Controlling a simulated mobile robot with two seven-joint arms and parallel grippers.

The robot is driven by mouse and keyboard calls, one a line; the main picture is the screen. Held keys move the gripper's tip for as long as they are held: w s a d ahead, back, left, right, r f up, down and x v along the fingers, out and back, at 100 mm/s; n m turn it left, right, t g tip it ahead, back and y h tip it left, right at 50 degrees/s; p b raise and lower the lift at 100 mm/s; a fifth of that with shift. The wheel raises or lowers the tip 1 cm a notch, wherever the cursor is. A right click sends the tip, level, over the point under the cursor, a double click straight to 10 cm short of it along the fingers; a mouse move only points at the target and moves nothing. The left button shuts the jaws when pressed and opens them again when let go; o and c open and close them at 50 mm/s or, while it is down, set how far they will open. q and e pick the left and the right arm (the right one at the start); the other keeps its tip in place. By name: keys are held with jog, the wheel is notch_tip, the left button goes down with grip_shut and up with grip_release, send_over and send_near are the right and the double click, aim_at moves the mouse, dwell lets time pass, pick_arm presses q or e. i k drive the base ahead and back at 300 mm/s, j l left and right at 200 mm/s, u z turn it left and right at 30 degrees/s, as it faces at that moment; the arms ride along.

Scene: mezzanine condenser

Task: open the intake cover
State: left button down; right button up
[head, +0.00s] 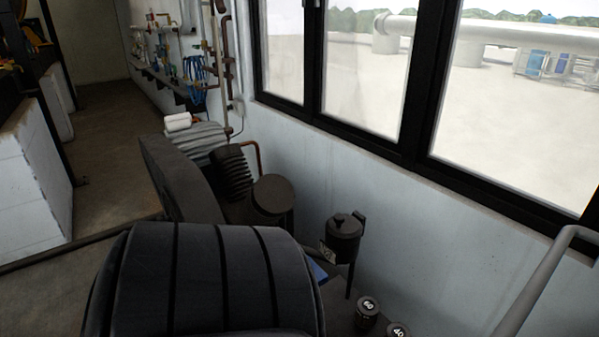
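I see no part that I can clearly tell as the intake cover. A dark canister with a knobbed lid (344,224) stands on a thin leg against the wall, and its lid looks shut. A dark cylinder with a flat round top (273,193) is left of it, next to a finned dark block (232,172). A big dark rounded body with raised bands (200,278) fills the near foreground and hides what lies behind it. Neither of my grippers shows in the head view.
Two dark weights with numbers (367,308) sit at the bottom right. A grey rail (545,280) rises at the right. A dark upright plate (180,183) borders the machine's left side. Windows line the wall. Open floor (108,130) runs down the left.

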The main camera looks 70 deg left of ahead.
aim_at(342, 230)
jog(key=u, duration=1.7)
